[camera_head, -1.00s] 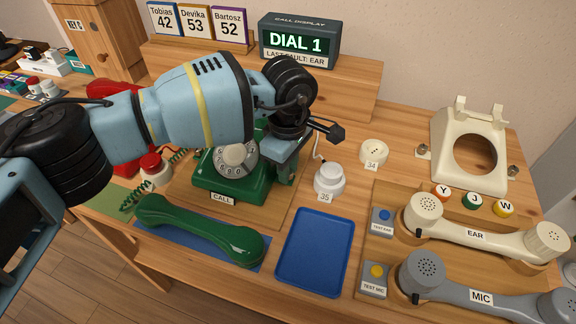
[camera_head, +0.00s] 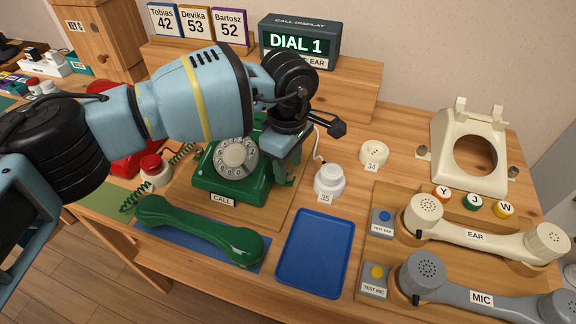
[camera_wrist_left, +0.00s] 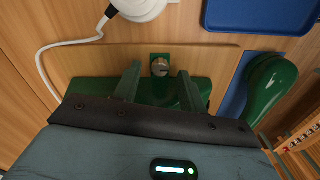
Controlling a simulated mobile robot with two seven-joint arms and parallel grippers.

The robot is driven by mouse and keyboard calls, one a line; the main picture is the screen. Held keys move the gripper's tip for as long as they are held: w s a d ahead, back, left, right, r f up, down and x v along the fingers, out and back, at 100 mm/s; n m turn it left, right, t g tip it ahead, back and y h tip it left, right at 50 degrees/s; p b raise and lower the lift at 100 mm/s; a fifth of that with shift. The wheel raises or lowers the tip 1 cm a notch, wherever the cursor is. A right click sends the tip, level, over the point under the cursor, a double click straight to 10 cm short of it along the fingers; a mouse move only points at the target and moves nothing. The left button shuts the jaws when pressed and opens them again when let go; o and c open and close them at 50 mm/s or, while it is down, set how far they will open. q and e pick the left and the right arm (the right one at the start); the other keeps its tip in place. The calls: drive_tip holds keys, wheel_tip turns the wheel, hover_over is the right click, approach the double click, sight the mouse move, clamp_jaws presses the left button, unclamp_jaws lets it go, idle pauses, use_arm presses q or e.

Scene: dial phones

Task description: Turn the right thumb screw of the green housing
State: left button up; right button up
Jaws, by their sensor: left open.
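The green housing (camera_head: 228,188) is a dial phone with a round grey dial and a CALL label, on a wooden base. My left gripper (camera_head: 284,176) is at its right side, pointing down, and my arm covers part of its back. In the left wrist view, the open fingers (camera_wrist_left: 159,78) point at a small slotted metal thumb screw (camera_wrist_left: 160,66) on a green tab. The screw lies between the fingertips; I cannot tell if they touch it. The housing's green side (camera_wrist_left: 88,88) shows behind the fingers. My right gripper is not in view.
The green handset (camera_head: 200,232) lies in front of the housing. A white capsule labelled 35 (camera_head: 329,180), with a cord, stands close to the right of my left gripper. An empty blue tray (camera_head: 315,254) is in front. The display (camera_head: 300,42) reads DIAL 1.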

sight(288, 173)
use_arm(q)
wheel_tip(288, 173, up, 6)
drive_tip(key=shift+r, duration=0.15)
drive_tip(key=shift+s, duration=0.1)
idle(0.5)
